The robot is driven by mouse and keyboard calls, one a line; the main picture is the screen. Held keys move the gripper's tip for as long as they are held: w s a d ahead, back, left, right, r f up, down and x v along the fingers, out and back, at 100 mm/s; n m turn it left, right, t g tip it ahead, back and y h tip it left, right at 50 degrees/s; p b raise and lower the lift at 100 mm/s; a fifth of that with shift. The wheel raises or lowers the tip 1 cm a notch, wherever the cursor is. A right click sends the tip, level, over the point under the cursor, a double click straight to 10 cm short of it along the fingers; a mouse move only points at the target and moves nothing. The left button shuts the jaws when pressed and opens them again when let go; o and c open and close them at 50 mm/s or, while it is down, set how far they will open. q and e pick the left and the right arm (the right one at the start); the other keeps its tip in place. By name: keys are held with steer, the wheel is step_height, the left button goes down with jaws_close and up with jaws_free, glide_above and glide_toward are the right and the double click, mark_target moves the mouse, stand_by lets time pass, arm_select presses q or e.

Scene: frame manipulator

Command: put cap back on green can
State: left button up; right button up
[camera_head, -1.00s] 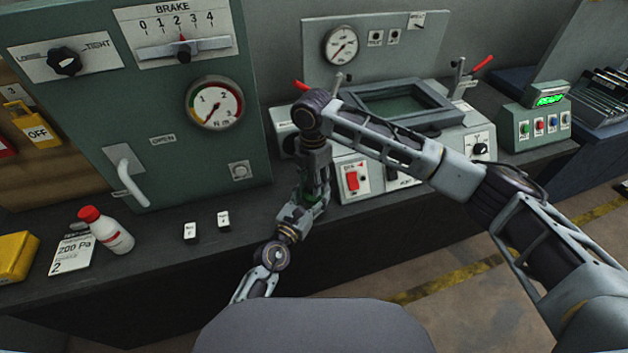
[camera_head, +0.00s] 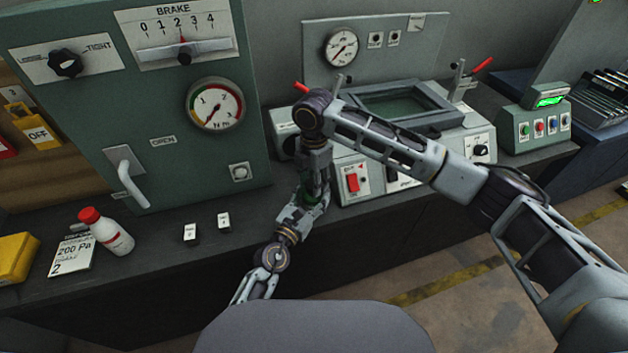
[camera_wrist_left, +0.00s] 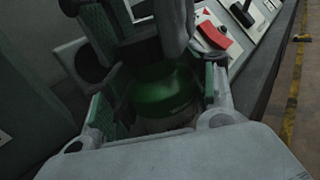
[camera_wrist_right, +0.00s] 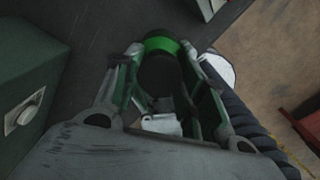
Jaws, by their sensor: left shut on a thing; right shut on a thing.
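The green can (camera_wrist_left: 165,90) sits between the fingers of my left gripper (camera_wrist_left: 160,105), which is shut on it. In the head view my left gripper (camera_head: 306,206) is in front of the panel, with my right gripper (camera_head: 316,178) directly above it. My right gripper also shows in its own wrist view (camera_wrist_right: 165,70), shut on a dark, round cap (camera_wrist_right: 160,76). The green can's rim (camera_wrist_right: 160,44) shows just beyond the cap, in line with it. The cap is at the can's top, but I cannot tell whether it is seated. The fingers hide much of both.
A white bottle with a red cap (camera_head: 108,234), a label card (camera_head: 73,256) and two small white-topped blocks (camera_head: 190,234) stand on the dark bench at left. A panel with a red switch (camera_head: 352,182) is just behind the grippers. The bench's front edge is close below.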

steer(key=shift+o, duration=0.3)
steer(key=shift+d+f, duration=0.15)
steer(key=shift+f, duration=0.9)
stand_by(0.9)
steer(key=o, duration=0.5)
steer(key=shift+c, duration=0.2)
steer(key=shift+o, duration=1.1)
steer(key=shift+r, duration=0.1)
